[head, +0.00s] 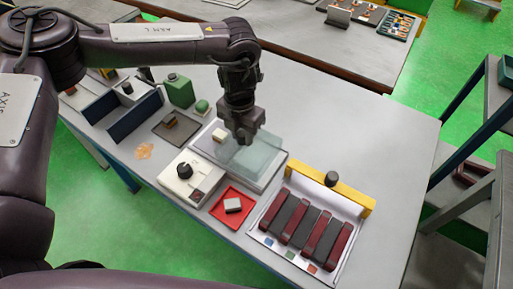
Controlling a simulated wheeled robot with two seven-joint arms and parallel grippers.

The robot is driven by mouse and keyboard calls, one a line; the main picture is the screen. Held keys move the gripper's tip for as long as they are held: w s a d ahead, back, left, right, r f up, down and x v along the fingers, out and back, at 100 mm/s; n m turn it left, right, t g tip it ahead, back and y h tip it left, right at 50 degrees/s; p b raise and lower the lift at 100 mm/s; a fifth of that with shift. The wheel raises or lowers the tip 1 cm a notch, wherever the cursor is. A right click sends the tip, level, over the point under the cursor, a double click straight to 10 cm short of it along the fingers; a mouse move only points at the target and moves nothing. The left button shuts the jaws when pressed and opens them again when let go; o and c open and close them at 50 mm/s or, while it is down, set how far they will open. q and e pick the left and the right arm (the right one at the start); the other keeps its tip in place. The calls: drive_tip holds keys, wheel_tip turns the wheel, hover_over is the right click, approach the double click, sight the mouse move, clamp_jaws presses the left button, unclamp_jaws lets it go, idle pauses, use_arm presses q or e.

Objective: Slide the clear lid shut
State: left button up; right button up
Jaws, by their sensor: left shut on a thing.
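The clear lid (257,156) is a pale see-through panel over the right part of a light grey tray-like base (262,184) in the middle of the table. A small pale block (219,135) shows on the left part of the base, outside the lid. My left gripper (242,137) points down at the lid's left edge and is shut on the lid; its fingertips are small and partly hard to make out. My right gripper is not in view.
A white box with a black knob (185,176) and a red tray with a block (220,214) stand in front. At right, a white tray (268,226) holds dark red and grey bars beside a yellow bar (348,197). The table's right side is clear.

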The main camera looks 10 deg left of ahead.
use_arm(q)
drive_tip(key=shift+w+a+f, duration=0.1)
drive_tip(key=shift+w+a, duration=0.45)
drive_tip(key=shift+a, duration=1)
drive_tip(key=shift+w+a+f, duration=0.1)
drive_tip(key=shift+w+a, duration=0.4)
drive_tip(key=shift+a, duration=1.05)
drive_tip(key=shift+w+a+f, duration=0.1)
drive_tip(key=shift+w+a, duration=0.45)
drive_tip(key=shift+a, duration=1)
drive_tip(key=o, duration=0.7)
drive_tip(key=shift+a, duration=0.1)
drive_tip(key=shift+w+r+p, duration=0.15)
drive_tip(key=shift+r+p, duration=0.45)
drive_tip(key=shift+w+r+p, duration=0.15)
drive_tip(key=shift+r+p, duration=0.4)
drive_tip(key=shift+r, duration=0.05)
wheel_tip(320, 180, up, 4)
drive_tip(key=p, duration=0.3)
